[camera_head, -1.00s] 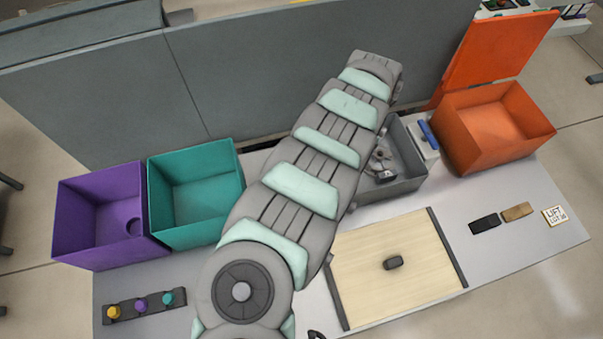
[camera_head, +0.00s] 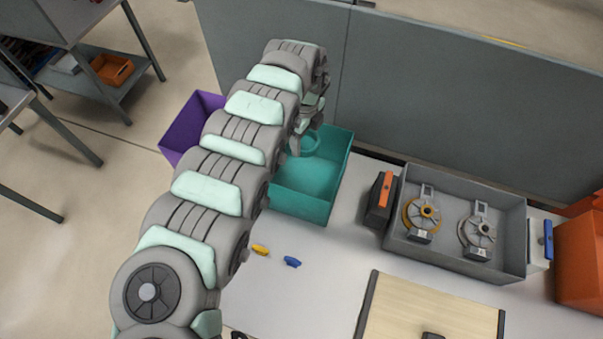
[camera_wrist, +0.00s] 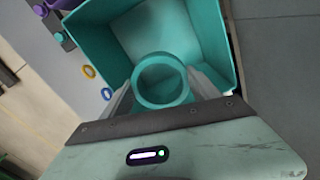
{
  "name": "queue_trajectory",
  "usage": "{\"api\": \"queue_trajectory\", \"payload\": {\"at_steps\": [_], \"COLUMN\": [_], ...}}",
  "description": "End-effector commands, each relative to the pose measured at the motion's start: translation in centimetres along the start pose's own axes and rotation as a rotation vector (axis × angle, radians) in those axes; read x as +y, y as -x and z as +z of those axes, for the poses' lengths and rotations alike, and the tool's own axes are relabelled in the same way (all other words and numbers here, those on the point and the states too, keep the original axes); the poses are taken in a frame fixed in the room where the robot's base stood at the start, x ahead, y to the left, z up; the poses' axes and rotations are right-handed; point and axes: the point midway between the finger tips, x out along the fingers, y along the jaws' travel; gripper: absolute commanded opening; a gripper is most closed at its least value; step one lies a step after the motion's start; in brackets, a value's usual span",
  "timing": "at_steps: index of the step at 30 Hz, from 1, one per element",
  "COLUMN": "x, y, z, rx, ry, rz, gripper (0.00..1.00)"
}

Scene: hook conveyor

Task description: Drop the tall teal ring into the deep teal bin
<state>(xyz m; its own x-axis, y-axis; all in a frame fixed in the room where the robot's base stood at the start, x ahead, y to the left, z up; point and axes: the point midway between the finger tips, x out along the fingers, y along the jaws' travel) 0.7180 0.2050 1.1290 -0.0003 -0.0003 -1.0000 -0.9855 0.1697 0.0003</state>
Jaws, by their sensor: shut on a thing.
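The teal ring (camera_wrist: 163,102) is between the two fingers of my gripper (camera_wrist: 163,88) in the wrist view, with its round opening facing the camera. My gripper is shut on it. The deep teal bin (camera_wrist: 220,45) lies behind the ring in that view, and the ring shows against the bin's interior. In the head view, my gripper (camera_head: 308,140) is over the far part of the teal bin (camera_head: 308,205), partly hidden by my arm. The ring (camera_head: 309,152) shows there at the bin's mouth. I cannot tell its exact height above the floor.
A purple bin (camera_head: 187,128) stands left of the teal bin, partly behind my arm. A yellow ring (camera_head: 260,249) and a blue ring (camera_head: 292,262) lie on the table in front. A grey tray (camera_head: 455,262) with two round fixtures is to the right. A grey panel (camera_head: 440,95) runs behind.

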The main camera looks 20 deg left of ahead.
Motion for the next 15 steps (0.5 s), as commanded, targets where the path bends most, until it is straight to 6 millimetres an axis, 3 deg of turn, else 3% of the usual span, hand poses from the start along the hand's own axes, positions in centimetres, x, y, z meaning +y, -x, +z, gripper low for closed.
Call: {"api": "queue_trajectory", "payload": {"at_steps": [5, 15], "x": [0.1, 0.1], "y": [-1.0, -5.0], "z": [0.2, 0.1], "rx": [0.001, 0.000], "ry": [-0.001, -0.002], "rz": [0.001, 0.000], "gripper": [0.28, 0.28]}}
